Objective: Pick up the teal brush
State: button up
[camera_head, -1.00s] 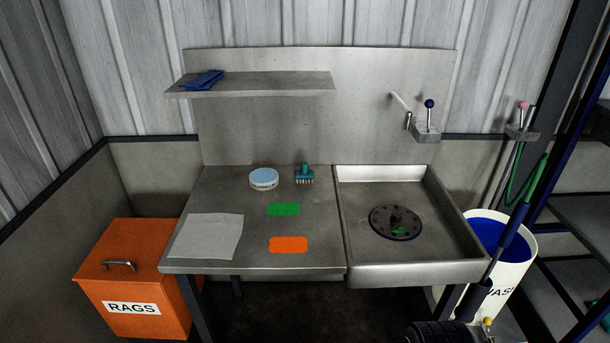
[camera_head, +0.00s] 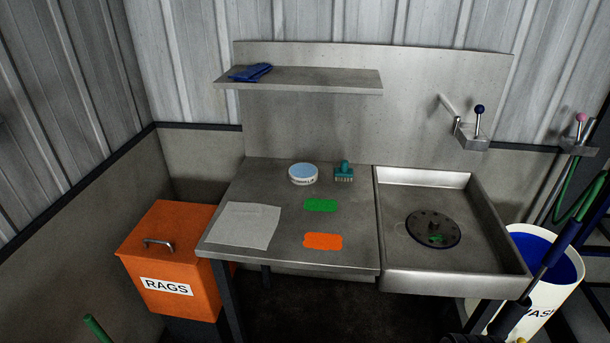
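The teal brush (camera_head: 344,172) stands at the back of the steel worktop (camera_head: 280,185), close to the sink's left wall, with its pale bristles down and its teal grip up. It is just right of a round tub with a light blue lid (camera_head: 303,173), with a small gap between them. My gripper is not in view, and nothing is seen touching the brush.
A green patch (camera_head: 321,205), an orange patch (camera_head: 323,241) and a grey sheet (camera_head: 244,224) lie on the worktop. The sink (camera_head: 455,279) is to the right. A shelf (camera_head: 320,82) overhangs the back. An orange rags bin (camera_head: 172,240) stands left.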

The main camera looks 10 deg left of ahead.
aim_at(344, 173)
jog(key=i+j+u, duration=0.25)
jog(key=i, duration=0.3)
jog(key=i+j+u, duration=0.15)
jog(key=i+u, duration=0.15)
jog(key=i, duration=0.25)
